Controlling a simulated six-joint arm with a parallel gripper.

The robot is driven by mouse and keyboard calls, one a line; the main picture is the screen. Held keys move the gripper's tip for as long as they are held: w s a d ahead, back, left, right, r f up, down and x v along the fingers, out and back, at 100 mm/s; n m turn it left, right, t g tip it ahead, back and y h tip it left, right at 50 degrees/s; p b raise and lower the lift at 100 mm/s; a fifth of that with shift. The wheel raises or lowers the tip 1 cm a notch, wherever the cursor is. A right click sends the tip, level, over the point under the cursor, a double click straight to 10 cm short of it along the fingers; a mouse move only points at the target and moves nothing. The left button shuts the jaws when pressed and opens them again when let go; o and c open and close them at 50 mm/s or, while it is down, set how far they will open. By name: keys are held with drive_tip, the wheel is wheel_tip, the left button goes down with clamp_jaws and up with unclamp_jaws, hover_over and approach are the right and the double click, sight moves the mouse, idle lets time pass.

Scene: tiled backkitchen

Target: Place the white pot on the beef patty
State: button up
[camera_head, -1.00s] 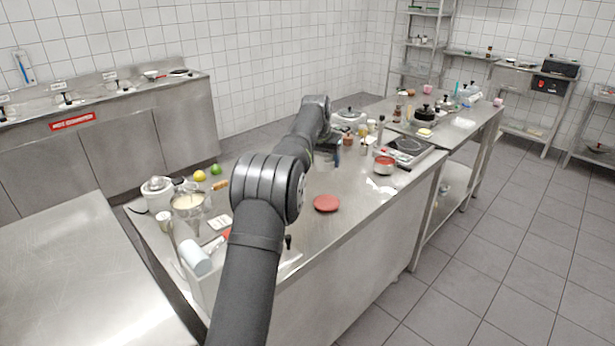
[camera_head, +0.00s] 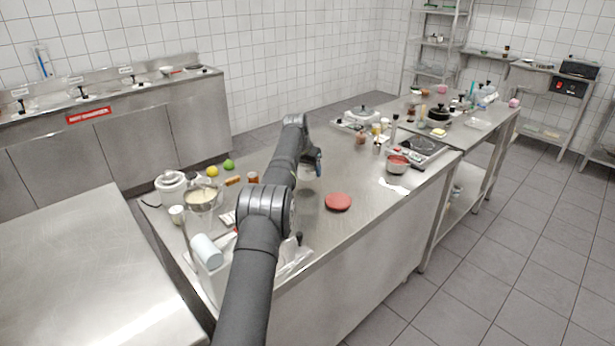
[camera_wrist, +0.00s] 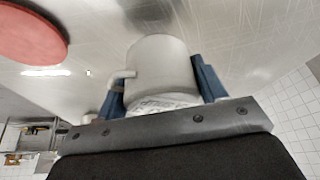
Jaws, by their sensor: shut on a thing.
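The beef patty (camera_head: 338,201) is a flat red-brown disc lying on the steel counter in the head view. It also shows at the upper left of the wrist view (camera_wrist: 30,35). The white pot (camera_wrist: 160,65) is a pale cylinder with a small handle or spout on its left side. My gripper (camera_wrist: 162,85) is shut on it, one blue finger on each side. In the head view my gripper (camera_head: 312,162) is behind and a little left of the patty, and my arm hides most of the pot. The pot is apart from the patty.
A saucepan with red contents (camera_head: 397,164) stands right of the patty, near a black hob (camera_head: 420,146). A lime (camera_head: 229,164), a lemon (camera_head: 212,171) and a glass jug (camera_head: 202,200) stand at the left. The counter (camera_head: 345,240) around the patty is mostly clear.

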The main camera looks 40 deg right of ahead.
sight(307, 176)
drive_tip(key=shift+f, duration=1.5)
drive_tip(key=o, duration=1.2)
drive_tip(key=shift+f, duration=0.2)
drive_tip(key=shift+r, duration=0.1)
drive_tip(key=shift+o, duration=0.3)
drive_tip(key=v, duration=1.2)
